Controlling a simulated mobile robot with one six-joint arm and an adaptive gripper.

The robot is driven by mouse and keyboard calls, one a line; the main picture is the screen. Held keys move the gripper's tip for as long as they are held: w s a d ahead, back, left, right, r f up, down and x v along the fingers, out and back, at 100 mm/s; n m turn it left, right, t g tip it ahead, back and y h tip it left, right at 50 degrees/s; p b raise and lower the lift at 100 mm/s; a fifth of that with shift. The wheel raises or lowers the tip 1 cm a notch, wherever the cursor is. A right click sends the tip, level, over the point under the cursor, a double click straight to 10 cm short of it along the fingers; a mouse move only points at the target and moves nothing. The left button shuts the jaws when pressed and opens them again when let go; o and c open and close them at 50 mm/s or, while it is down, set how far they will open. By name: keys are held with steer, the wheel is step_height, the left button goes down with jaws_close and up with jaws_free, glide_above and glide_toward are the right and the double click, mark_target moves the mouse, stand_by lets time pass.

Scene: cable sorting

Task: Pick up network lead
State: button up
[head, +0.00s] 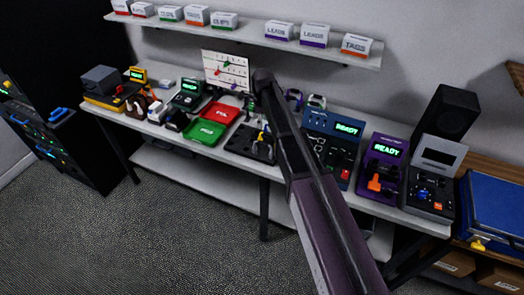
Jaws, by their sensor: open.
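My arm reaches from the bottom right to the middle of the long white bench (345,185). Its far end drops toward a black tray (237,143) on the bench. My gripper (259,128) is small and dark there, open, and partly hidden by my arm. Small dark and yellow pieces lie in or by the tray under it. I cannot tell which of them, if any, is the network lead. Dark cables (312,158) lie in front of a blue tester reading READY (347,130), just right of my arm.
A red tray (221,113) and a green tray (204,132) lie left of the black tray. A purple READY unit (384,160) and a grey unit (432,185) stand right. A shelf (250,33) holds labelled boxes above.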

mark_target(263, 142)
steer(key=shift+f+b, duration=4.05)
steer(key=shift+f, duration=0.15)
steer(key=shift+w+f+b, duration=0.2)
steer(key=shift+f+b, duration=2.4)
jaws_close()
